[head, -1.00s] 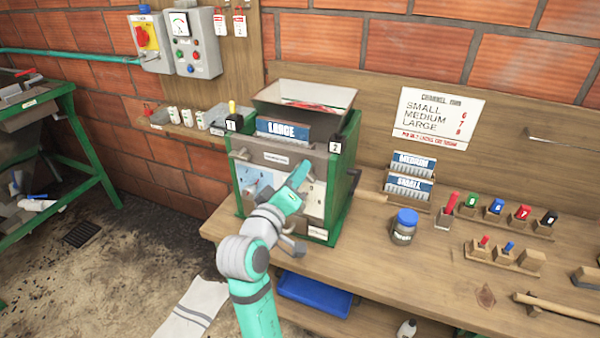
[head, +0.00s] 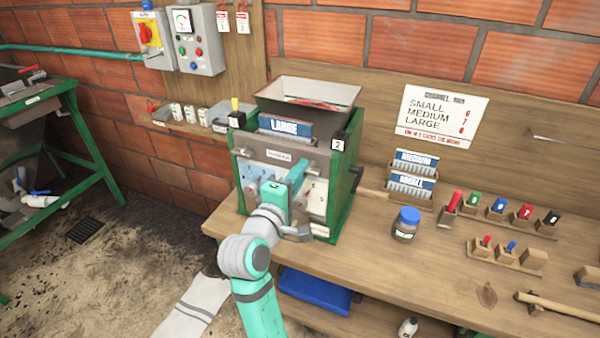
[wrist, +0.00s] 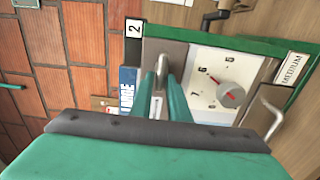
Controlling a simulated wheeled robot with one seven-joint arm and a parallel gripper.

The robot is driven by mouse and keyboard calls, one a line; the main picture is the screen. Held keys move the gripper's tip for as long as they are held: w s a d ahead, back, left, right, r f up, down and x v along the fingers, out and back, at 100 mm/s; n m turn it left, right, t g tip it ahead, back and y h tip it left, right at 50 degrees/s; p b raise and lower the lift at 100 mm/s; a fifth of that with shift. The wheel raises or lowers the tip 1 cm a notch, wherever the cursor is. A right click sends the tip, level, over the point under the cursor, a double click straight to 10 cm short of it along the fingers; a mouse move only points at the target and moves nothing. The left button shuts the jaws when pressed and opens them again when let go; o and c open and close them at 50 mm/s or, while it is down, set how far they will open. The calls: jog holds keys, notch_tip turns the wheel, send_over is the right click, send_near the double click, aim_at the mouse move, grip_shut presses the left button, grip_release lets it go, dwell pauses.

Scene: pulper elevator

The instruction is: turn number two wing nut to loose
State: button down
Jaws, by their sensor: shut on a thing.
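The machine is a green box with a grey top bar (head: 270,156) and a hopper (head: 305,92). A black-and-white number 2 tag (head: 338,144) sits at its upper right corner and also shows in the wrist view (wrist: 133,28). My gripper (head: 300,168) is at the front of the bar, left of and below that tag. In the wrist view, its teal fingers (wrist: 161,88) are shut on the grey wing nut (wrist: 162,68), beside the dial panel. The fingers hide part of the nut; in the head view I cannot make it out.
A white dial with a red pointer (wrist: 228,93) and a bent metal handle (wrist: 263,112) are close to my fingers. A brown-contents jar with blue lid (head: 407,220), MEDIUM and SMALL plates (head: 411,186) and coloured pegs stand on the bench at right.

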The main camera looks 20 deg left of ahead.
jog(key=shift+f, duration=0.1)
dwell(0.3)
jog(key=c, duration=1.7)
grip_release()
jog(key=shift+s, duration=0.1)
jog(key=s, duration=1)
jog(key=shift+s+a, duration=0.25)
jog(key=shift+s, duration=0.1)
